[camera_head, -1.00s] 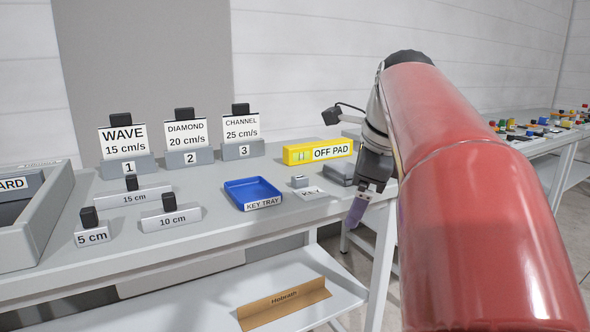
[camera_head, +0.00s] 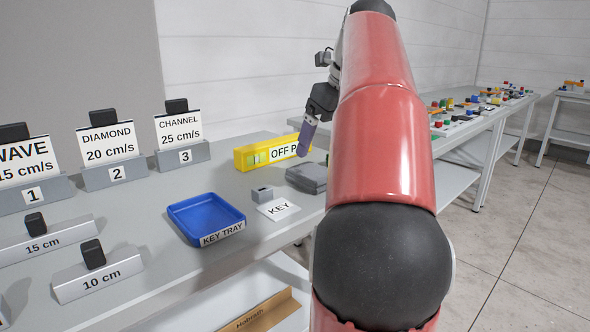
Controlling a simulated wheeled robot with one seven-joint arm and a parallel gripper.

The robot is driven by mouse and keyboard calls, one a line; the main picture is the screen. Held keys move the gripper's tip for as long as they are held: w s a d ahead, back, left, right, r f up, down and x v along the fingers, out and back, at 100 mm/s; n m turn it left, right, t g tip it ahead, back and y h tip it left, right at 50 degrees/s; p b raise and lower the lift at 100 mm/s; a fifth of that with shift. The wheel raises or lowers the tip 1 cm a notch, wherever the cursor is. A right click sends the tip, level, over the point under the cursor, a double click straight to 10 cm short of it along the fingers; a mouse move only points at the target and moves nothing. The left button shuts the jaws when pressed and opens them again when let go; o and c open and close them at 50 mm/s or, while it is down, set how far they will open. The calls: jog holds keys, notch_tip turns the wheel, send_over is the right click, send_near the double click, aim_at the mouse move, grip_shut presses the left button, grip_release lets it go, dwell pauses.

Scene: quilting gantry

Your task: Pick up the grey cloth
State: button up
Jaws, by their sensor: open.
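A grey, flat, block-like item, which looks like the folded grey cloth (camera_head: 308,178), lies on the grey table near its right edge, partly behind my red arm. My gripper (camera_head: 306,140) points down above and behind it in the picture, apart from it and overlapping the right part of the yellow box. The gripper is open with nothing seen in it. The gap between its fingers is hard to see from this side.
The yellow OFF PAD box (camera_head: 262,154) stands behind the cloth. Numbered sign holders (camera_head: 182,157) stand farther left. Another table with many small coloured parts is at right.

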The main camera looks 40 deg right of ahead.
aim_at(312, 170)
jog(key=b+x, duration=0.2)
jog(key=x, duration=0.5)
jog(key=shift+w+f+b, duration=0.25)
jog(key=shift+f+b, duration=0.05)
jog(key=shift+f, duration=0.05)
jog(key=c, duration=1.1)
jog(key=shift+o, duration=0.2)
notch_tip(312, 170, up, 8)
jog(key=p, duration=0.3)
jog(key=shift+r, duration=1.05)
